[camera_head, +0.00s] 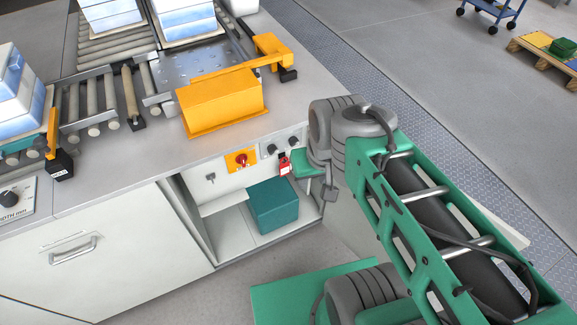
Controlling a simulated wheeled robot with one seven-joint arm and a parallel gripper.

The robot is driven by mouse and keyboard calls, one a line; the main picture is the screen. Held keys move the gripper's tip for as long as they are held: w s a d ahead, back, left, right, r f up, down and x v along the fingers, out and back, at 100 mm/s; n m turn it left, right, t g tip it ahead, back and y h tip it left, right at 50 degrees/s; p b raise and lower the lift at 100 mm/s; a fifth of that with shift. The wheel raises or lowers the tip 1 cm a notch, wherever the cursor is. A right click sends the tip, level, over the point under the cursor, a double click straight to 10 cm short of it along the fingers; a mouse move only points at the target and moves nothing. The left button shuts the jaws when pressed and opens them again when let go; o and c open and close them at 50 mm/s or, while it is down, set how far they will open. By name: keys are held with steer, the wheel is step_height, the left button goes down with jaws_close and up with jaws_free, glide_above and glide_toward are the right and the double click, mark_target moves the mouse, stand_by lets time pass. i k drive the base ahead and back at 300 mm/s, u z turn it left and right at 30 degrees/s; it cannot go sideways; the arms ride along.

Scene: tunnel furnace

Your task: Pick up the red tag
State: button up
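The red tag (284,165) is small, with a pale patch on it. It hangs at the right of the recessed panel under the worktop, just below two dark knobs. My arm reaches in from the right, and my gripper (303,168) is close beside the tag, on its right. The wrist and green parts partly hide the gripper. I cannot make out its fingertips, whether it touches the tag or whether it is open or shut.
A red switch on a yellow plate (242,160) is left of the tag. A teal box (272,204) stands in the open compartment below. The worktop (130,165) edge lies above, with an orange box (222,102) on it. A cabinet door (110,255) is at left.

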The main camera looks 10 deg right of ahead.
mark_target(284, 167)
steer(key=u, duration=2.3)
steer(key=k, duration=0.65)
steer(key=z, duration=0.25)
